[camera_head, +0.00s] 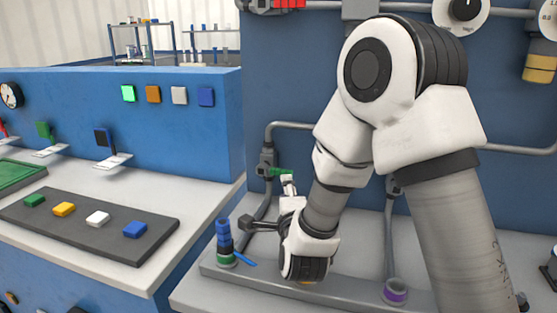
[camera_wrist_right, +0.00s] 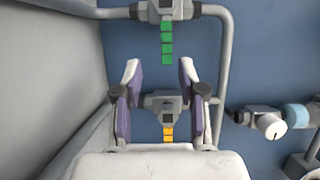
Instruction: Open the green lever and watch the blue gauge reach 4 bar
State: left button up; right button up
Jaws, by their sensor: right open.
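The green lever (camera_head: 281,171) sits on a grey valve on the wall pipe, just beyond my right gripper (camera_head: 287,184). In the right wrist view the green lever (camera_wrist_right: 167,42) hangs as a column of green blocks. My right gripper (camera_wrist_right: 160,68) is open and empty there, with the lever's lower end near the gap between the fingertips; whether they touch cannot be told. A white round dial (camera_wrist_right: 271,126) shows beside a pale blue cylinder at the right of the wrist view; its reading is too small to make out. I cannot identify the blue gauge for sure. My left gripper is out of view.
A yellow lever (camera_wrist_right: 168,133) shows behind my fingers. A blue fitting (camera_head: 223,236) stands left of my wrist, and a purple-ringed pipe end (camera_head: 396,291) at the right. A blue-fronted counter (camera_head: 175,238) with a tray of coloured blocks is at the left.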

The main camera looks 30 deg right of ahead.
aim_at(283, 170)
jog(key=x, duration=0.7)
jog(key=shift+w+d+r, duration=0.15)
jog(key=shift+w+r, duration=0.2)
jog(key=shift+s+r, duration=0.1)
jog(key=shift+r, duration=0.1)
jog(key=shift+c, duration=0.3)
jog(key=shift+f, duration=0.1)
grip_shut()
